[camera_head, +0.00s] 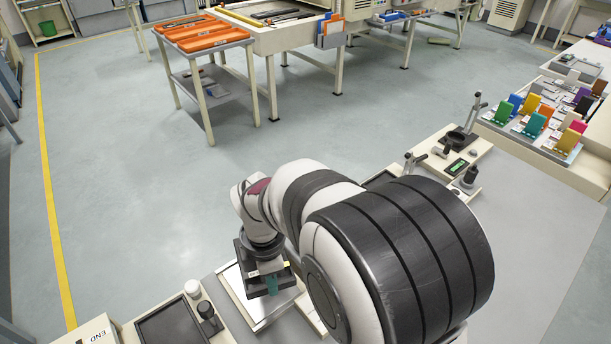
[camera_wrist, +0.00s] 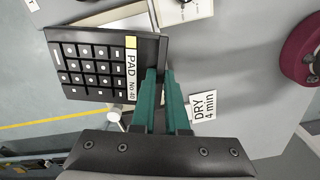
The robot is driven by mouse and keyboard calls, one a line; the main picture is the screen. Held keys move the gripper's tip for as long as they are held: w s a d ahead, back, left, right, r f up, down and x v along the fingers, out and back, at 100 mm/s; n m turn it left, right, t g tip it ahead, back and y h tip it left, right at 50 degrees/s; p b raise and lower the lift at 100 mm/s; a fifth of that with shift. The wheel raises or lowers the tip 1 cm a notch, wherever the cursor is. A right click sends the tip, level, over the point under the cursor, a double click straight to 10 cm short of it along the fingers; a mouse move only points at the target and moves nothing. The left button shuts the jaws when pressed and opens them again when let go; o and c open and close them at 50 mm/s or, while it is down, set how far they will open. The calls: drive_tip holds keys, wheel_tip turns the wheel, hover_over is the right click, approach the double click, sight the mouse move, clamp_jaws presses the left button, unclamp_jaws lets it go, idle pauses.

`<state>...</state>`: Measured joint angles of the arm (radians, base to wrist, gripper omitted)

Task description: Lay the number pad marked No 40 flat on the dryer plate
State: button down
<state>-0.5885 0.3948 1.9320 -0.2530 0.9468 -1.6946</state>
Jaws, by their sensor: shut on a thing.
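The number pad (camera_wrist: 95,68) is dark with rows of keys, and its edge label reads "PAD No 40" beside a yellow patch. My gripper (camera_wrist: 165,92) has green fingers and is shut on the pad's labelled edge; the keys face the wrist camera. In the head view my gripper (camera_head: 271,284) hangs low over a pale-edged plate (camera_head: 236,292), which may be the dryer plate. In the head view the pad is hard to tell from my dark gripper. A white card (camera_wrist: 203,106) reading "DRY 4 min" shows right of the fingers in the wrist view.
A bench with levers (camera_head: 463,140) and a rack of coloured cards (camera_head: 546,122) lie to the right. A maroon round thing (camera_wrist: 300,52) is at the wrist view's right.

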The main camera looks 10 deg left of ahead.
drive_tip(key=w+f+n, duration=0.1)
drive_tip(key=f+n, duration=0.1)
drive_tip(key=shift+w+a+n, duration=0.2)
drive_tip(key=shift+w+n, duration=0.15)
drive_tip(key=shift+n, duration=0.05)
drive_tip(key=shift+w+f+n, duration=0.3)
drive_tip(key=shift+f+n, duration=0.2)
drive_tip(key=shift+f, duration=3.4)
drive_tip(key=shift+f, duration=0.4)
drive_tip(key=c, duration=0.8)
unclamp_jaws()
drive_tip(key=shift+c, duration=0.2)
drive_tip(key=shift+r, duration=3.5)
